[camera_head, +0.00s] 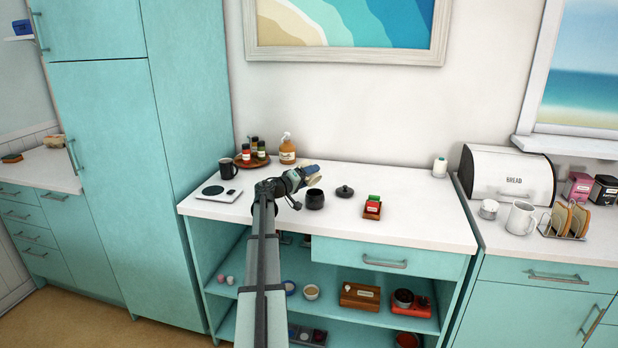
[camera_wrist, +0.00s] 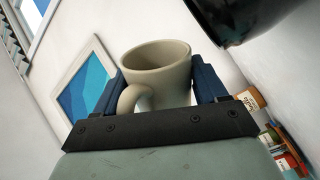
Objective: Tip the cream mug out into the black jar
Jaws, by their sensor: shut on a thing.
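The cream mug (camera_wrist: 157,78) is between the blue fingers of my gripper (camera_wrist: 160,92) in the wrist view, its handle towards the camera. My gripper (camera_head: 308,174) is shut on it. In the head view the cream mug (camera_head: 315,179) is small and partly covered by the fingers; it is strongly tilted above the black jar. The black jar (camera_head: 315,199) stands upright on the white counter, just below the mug and apart from it. The jar also shows, cut off, at the top right of the wrist view (camera_wrist: 238,14). The mug's contents cannot be made out.
A dark lid (camera_head: 345,191) lies right of the jar, with a red rack (camera_head: 372,207) beyond it. A scale (camera_head: 219,191), a dark mug (camera_head: 228,169), a tray of bottles (camera_head: 243,161) and an orange bottle (camera_head: 287,151) stand left and behind. The counter's right part is mostly clear.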

